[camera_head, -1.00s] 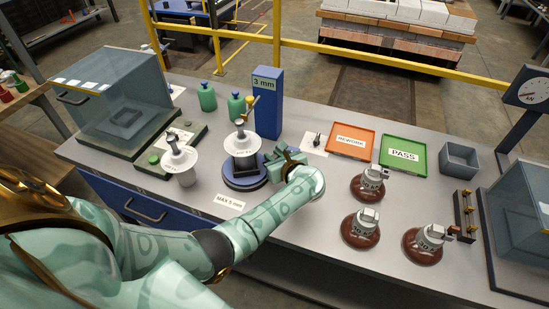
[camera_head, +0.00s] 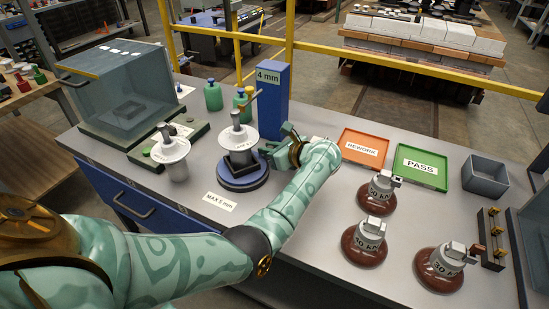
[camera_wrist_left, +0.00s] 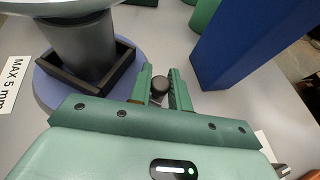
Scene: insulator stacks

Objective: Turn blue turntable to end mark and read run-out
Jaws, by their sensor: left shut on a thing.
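The blue turntable (camera_head: 243,184) stands on the grey bench, with an insulator (camera_head: 238,138) upright in a dark square holder on it. Its blue base also shows in the left wrist view (camera_wrist_left: 52,98). A tall blue post (camera_head: 270,107) behind it reads "4 mm". A label (camera_head: 220,201) in front reads "MAX 5 mm". My left gripper (camera_head: 272,151) is at the turntable's right side. In the left wrist view my left gripper (camera_wrist_left: 160,75) is shut on a dark round knob (camera_wrist_left: 160,86) beside the turntable. My right gripper is out of view.
Another insulator (camera_head: 174,150) stands left of the turntable, near a glass-sided box (camera_head: 118,90). Green bottles (camera_head: 213,97) stand behind. An orange REWORK tray (camera_head: 378,138), a green PASS tray (camera_head: 420,184) and several brown insulators (camera_head: 365,246) lie to the right.

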